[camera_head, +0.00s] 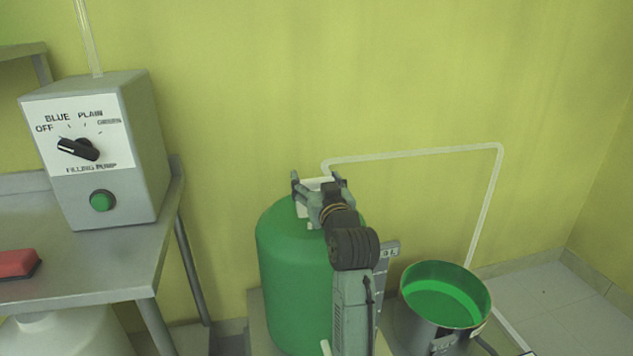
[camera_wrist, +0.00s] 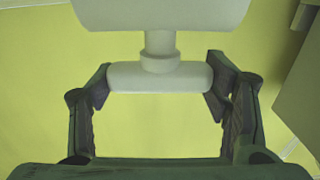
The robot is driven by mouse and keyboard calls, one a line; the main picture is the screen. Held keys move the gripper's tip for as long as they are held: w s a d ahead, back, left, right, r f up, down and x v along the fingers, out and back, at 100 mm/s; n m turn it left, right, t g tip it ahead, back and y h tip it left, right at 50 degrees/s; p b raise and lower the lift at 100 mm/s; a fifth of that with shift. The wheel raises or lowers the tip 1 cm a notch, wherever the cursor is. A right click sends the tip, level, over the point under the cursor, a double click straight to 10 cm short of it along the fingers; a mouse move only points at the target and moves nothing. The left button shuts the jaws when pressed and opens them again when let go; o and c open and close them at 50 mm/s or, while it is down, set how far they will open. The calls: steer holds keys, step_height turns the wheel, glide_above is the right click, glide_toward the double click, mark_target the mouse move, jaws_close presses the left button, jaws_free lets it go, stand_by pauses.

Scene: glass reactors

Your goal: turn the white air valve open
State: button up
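The white air valve (camera_head: 316,184) is at the top of the green tank (camera_head: 288,255), partly hidden by my gripper (camera_head: 317,179) in the head view. In the wrist view the valve shows as a rounded white crossbar (camera_wrist: 160,78) on a short stem, below a larger white body (camera_wrist: 160,12). The crossbar lies level across the picture. My gripper's fingers (camera_wrist: 160,86) are spread wide, with one tip at each end of the crossbar. I cannot tell whether the tips touch it.
A filling pump box (camera_head: 148,140) with a black knob and green button stands on a metal table (camera_head: 110,275) at left, with a red object (camera_head: 18,264). A metal pot (camera_head: 430,325) of green liquid stands right of the tank. A pale pipe (camera_head: 420,153) runs along the wall.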

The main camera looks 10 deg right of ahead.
steer(key=o, duration=0.5)
steer(key=shift+c, duration=0.2)
steer(key=s, duration=1.2)
